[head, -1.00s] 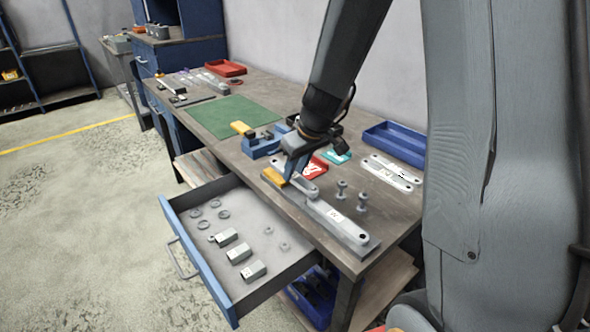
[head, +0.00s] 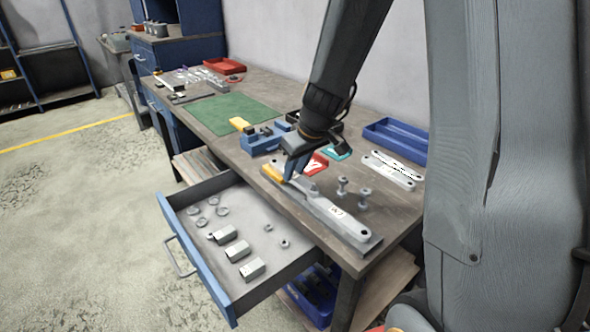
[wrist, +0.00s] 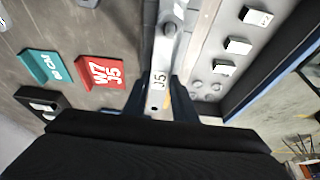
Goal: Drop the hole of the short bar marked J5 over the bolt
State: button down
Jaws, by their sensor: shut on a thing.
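The short bar marked J5 (wrist: 159,84) lies between my gripper's blue fingers (wrist: 157,98) in the wrist view, its label facing up and its near hole uncovered. My gripper (head: 292,177) is shut on it above the left end of the long grey bar (head: 345,219) at the table's front edge. A grey bolt (head: 311,187) stands just right of the gripper in the head view; it also shows as a rounded grey top (wrist: 170,30) in the wrist view. The bolt seems in line with the short bar's far end. I cannot tell whether the hole is around it.
A yellow block (head: 271,173) is beside the gripper. Red (wrist: 101,71) and teal (wrist: 40,66) labelled pieces lie nearby. An open drawer (head: 192,256) with nuts and blocks juts out in front.

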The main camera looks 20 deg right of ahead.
jog(key=c, duration=1.4)
grip_release()
jog(key=shift+o, duration=0.2)
jog(key=shift+v, duration=3.9)
jog(key=s+f+m+g, duration=0.1)
jog(key=s+f+m, duration=0.1)
jog(key=s, duration=0.7)
jog(key=s+a+f+m+g+h, duration=0.1)
jog(key=s+f+m+g, duration=0.1)
jog(key=s+f, duration=0.3)
jog(key=s, duration=0.4)
jog(key=shift+s+a+m+h, duration=0.2)
jog(key=shift+a+m+h, duration=0.05)
jog(key=shift+m+h, duration=0.05)
